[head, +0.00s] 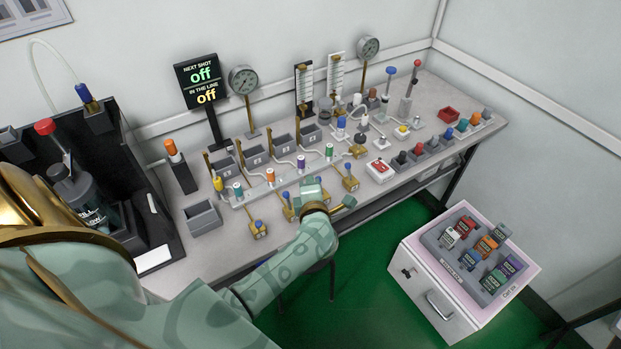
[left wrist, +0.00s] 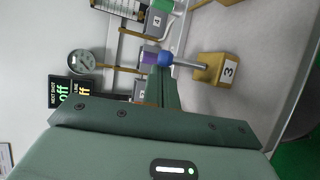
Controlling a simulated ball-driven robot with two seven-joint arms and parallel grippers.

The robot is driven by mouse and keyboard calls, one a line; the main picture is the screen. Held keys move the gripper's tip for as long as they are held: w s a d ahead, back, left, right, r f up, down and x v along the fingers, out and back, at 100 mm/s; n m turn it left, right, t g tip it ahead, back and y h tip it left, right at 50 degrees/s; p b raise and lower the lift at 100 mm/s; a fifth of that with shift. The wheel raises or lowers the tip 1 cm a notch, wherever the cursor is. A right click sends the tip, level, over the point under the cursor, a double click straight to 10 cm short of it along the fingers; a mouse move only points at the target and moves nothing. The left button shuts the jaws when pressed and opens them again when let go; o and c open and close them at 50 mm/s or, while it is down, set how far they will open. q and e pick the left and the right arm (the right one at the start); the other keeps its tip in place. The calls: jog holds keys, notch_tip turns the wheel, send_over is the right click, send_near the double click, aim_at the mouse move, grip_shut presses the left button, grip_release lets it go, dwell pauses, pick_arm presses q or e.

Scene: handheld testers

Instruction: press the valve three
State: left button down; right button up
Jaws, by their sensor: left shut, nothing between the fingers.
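The valve block marked 3 (left wrist: 228,70) is gold, with a metal stem and a blue knob (left wrist: 166,58), in the left wrist view. In the head view my left gripper (head: 312,190) is over the row of gold valve blocks and hides most of the third one. A gold block with a blue knob (head: 288,212) shows left of the gripper, and another (head: 351,184) shows right of it. In the left wrist view my shut, empty fingers (left wrist: 158,86) are close beside the blue knob. I cannot tell whether they touch it. My right gripper is not in view.
Behind the valves stands a rail with coloured caps (head: 301,163) and several grey bins (head: 257,155). A sign (head: 201,82) reads "off" twice. A gauge (head: 243,80) stands behind. A white drawer cabinet (head: 438,303) with coloured blocks stands at the right, over green floor.

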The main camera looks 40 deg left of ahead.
pick_arm(q)
jog(key=shift+s+d+t+y+b, duration=0.1)
jog(key=shift+d+t+y+b, duration=0.25)
jog(key=shift+b, duration=0.35)
jog(key=shift+s+d+m+t+y+b, duration=0.15)
jog(key=shift+d+m+t+y+b, duration=0.1)
jog(key=shift+m+t+y+b, duration=0.55)
jog(key=shift+s+d+t+b, duration=0.1)
jog(key=shift+d+t+b, duration=0.15)
jog(key=shift+b, duration=0.15)
jog(key=shift+r, duration=0.1)
jog(key=shift+s+d, duration=0.15)
jog(key=shift+d, duration=0.15)
jog(key=shift+s+d+f+p, duration=0.15)
jog(key=shift+d+f+p, duration=0.15)
jog(key=shift+d, duration=0.25)
dwell(0.8)
jog(key=shift+y, duration=0.25)
